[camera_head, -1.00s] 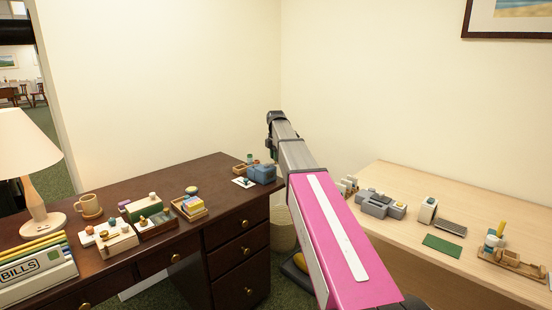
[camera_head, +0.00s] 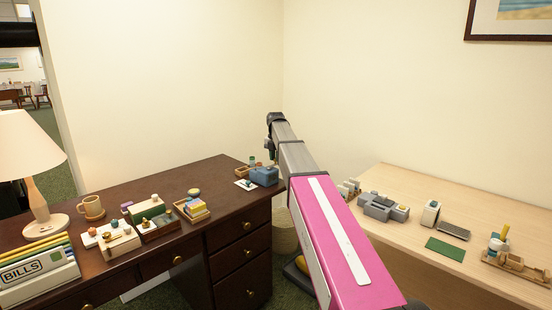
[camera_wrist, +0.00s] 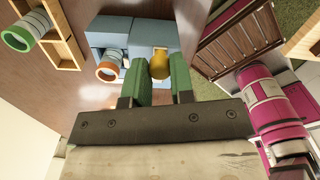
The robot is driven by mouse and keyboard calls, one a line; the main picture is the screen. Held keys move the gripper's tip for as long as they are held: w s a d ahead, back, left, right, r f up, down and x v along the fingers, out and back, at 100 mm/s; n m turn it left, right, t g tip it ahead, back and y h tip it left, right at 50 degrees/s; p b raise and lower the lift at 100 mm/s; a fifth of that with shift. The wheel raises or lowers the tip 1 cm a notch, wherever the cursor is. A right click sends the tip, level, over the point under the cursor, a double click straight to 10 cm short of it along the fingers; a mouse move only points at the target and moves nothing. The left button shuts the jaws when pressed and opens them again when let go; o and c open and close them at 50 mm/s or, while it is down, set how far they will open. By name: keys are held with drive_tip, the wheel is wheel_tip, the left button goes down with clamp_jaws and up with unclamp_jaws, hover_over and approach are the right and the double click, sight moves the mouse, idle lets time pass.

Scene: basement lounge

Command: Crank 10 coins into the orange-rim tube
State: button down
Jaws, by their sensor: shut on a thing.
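The blue coin device (camera_head: 264,176) stands on the back right corner of the dark desk. In the wrist view the blue device (camera_wrist: 110,25) fills the top middle. The orange-rim tube (camera_wrist: 108,69) lies against its front left, its open end towards the camera; its inside looks dark and I cannot make out coins. A yellow knob (camera_wrist: 159,65), which looks like the crank handle, sits at its right side. My gripper (camera_wrist: 160,75) has green fingers closed about this knob. In the head view my arm hides most of the gripper.
A wooden tray (camera_wrist: 70,49) is left of the device, with a green-rim tube (camera_wrist: 20,38) beside it. The dark desk (camera_head: 225,211) also bears a lamp (camera_head: 35,190), a mug (camera_head: 91,207) and small boxes. A light wood table (camera_head: 410,240) with grey items is at right.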

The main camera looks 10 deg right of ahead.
idle(0.3)
drive_tip(key=c, duration=1)
unclamp_jaws()
wheel_tip(320, 180, up, 11)
drive_tip(key=shift+f, duration=0.1)
